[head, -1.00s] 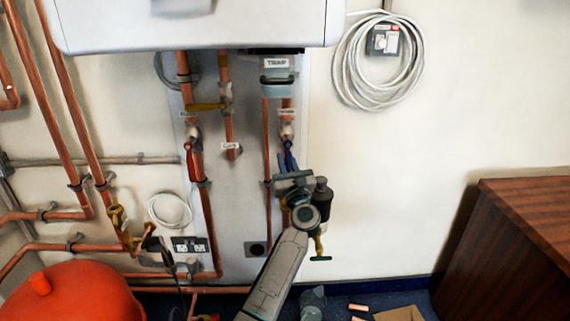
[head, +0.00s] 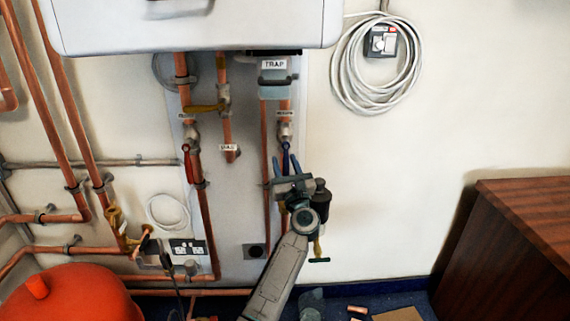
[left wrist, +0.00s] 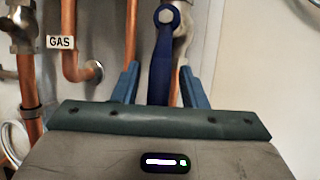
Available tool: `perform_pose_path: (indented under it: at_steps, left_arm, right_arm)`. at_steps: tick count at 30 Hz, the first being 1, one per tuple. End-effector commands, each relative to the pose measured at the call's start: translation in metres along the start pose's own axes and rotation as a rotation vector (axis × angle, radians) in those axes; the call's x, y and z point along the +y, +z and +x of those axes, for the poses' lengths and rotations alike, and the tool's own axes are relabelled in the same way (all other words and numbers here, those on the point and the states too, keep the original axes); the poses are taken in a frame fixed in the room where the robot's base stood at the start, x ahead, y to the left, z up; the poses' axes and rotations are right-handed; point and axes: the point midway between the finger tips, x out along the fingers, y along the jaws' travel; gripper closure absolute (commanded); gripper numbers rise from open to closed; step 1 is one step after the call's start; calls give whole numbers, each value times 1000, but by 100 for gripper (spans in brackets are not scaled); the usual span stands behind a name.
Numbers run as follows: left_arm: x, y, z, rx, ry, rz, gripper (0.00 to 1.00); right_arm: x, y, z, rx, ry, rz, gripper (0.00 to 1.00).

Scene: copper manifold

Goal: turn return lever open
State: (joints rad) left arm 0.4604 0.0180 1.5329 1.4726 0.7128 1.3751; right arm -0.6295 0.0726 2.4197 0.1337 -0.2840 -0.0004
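The blue return lever (head: 286,148) hangs down from its valve (head: 285,132) on the right-hand copper pipe under the boiler. In the left wrist view the lever (left wrist: 163,62) runs from a bolt at the top down behind the gripper's edge. My left gripper (head: 287,164) comes up from below. Its two blue fingers (left wrist: 158,84) are open, one on each side of the lever, with visible gaps to both. The lever's lower end is hidden by the gripper body. My right gripper is in neither view.
The boiler (head: 200,25) overhangs the pipes. A red lever (head: 188,165) hangs to the left, near the gas pipe (head: 227,120). A black fitting (head: 321,190) stands close right of my gripper. A red vessel (head: 75,295) and a wooden cabinet (head: 530,235) flank the floor.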

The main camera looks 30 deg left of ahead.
Motion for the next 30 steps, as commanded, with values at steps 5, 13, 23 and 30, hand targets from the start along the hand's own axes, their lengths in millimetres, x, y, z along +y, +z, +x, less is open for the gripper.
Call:
perform_pose_path:
  at_steps: [5, 13, 23, 30]
  left_arm:
    - [0, -2, -32, 5, -1, -2, 61]
    - [0, -2, -84, 5, 0, -3, 61]
    - [0, -1, -104, 2, -1, 0, 61]
    - [0, -1, -103, 2, -1, 0, 61]
  right_arm:
    - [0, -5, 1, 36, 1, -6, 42]
    - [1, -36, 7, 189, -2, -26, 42]
    - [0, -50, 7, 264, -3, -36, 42]
    - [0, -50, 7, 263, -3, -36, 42]
